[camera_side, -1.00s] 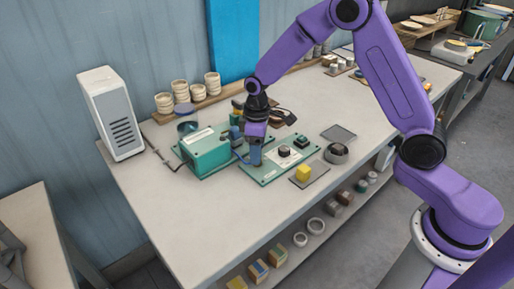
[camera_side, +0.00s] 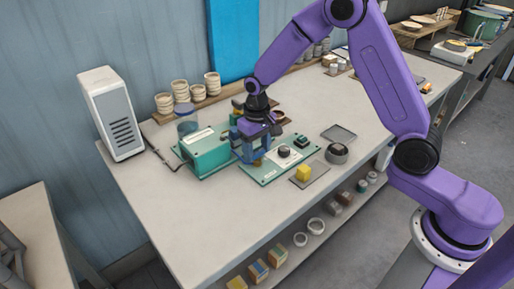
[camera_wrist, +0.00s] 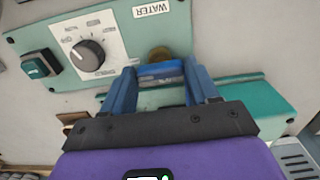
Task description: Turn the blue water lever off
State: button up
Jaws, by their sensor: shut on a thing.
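The blue water lever (camera_wrist: 160,69) shows in the wrist view as a blue bar beside a round brass fitting (camera_wrist: 159,53), below the WATER label (camera_wrist: 151,8) on the green panel (camera_wrist: 125,35). My gripper (camera_wrist: 160,74) is shut on the lever, with one blue finger at each end of it. In the side view my gripper (camera_side: 248,153) is low over the left part of the green panel (camera_side: 270,172). There the fingers hide most of the lever, and I cannot tell its exact angle.
A dial (camera_wrist: 87,54) and a dark green button (camera_wrist: 41,65) sit on the same panel. A green box (camera_side: 205,153) with a clear cylinder stands close on the left. The front table is clear.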

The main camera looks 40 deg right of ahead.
aim_at(257, 152)
dwell(0.5)
jog(key=o, duration=1.1)
jog(key=shift+c, duration=0.2)
notch_tip(257, 152, up, 18)
jog(key=shift+f, duration=0.25)
jog(key=s+d+f+n, duration=0.2)
jog(key=s+n, duration=0.4)
jog(key=s, duration=1)
jog(key=s+d+f+n, duration=0.2)
jog(key=s+n, duration=0.4)
jog(key=s, duration=1)
jog(key=shift+s+d+f, duration=0.3)
jog(key=shift+d+f, duration=0.05)
jog(key=shift+f, duration=0.3)
